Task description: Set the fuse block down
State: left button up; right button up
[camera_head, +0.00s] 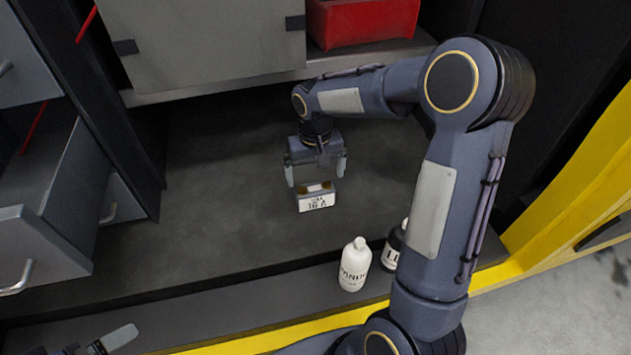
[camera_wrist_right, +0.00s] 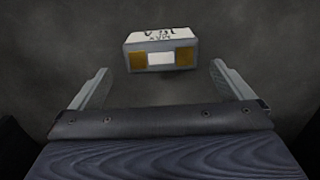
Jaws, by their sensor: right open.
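The fuse block (camera_head: 316,199) is a small pale block with dark lettering on its side. It sits on the dark grey shelf floor, below my right gripper (camera_head: 317,172). In the right wrist view the fuse block (camera_wrist_right: 161,52) shows brass-coloured patches on its near face and lies just beyond the fingertips. My right gripper (camera_wrist_right: 162,82) is open, its two fingers spread wider than the block and apart from it. Part of my left gripper (camera_head: 118,338) shows at the bottom left edge; only one finger is clear.
A white bottle (camera_head: 355,264) and a dark bottle (camera_head: 392,248) stand near the front edge, by my right arm. A red bin (camera_head: 362,22) sits on the upper shelf. Grey drawers (camera_head: 40,240) stand open at left. The shelf floor left of the block is clear.

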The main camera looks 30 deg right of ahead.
aim_at(316, 190)
notch_tip(316, 190, up, 4)
jog(key=shift+f+p, duration=0.15)
jog(key=shift+p, duration=0.2)
jog(key=s+a+r+t+y, duration=0.1)
jog(key=s+r+t+y, duration=0.15)
jog(key=s+r, duration=0.65)
jog(key=s+a+f+t, duration=0.1)
jog(key=s+a, duration=0.1)
jog(key=s, duration=0.5)
jog(key=s+a+f+n+t+y, duration=0.1)
jog(key=s+a+t, duration=0.1)
jog(key=s, duration=0.5)
jog(key=shift+a+f, duration=0.3)
jog(key=shift+a, duration=0.1)
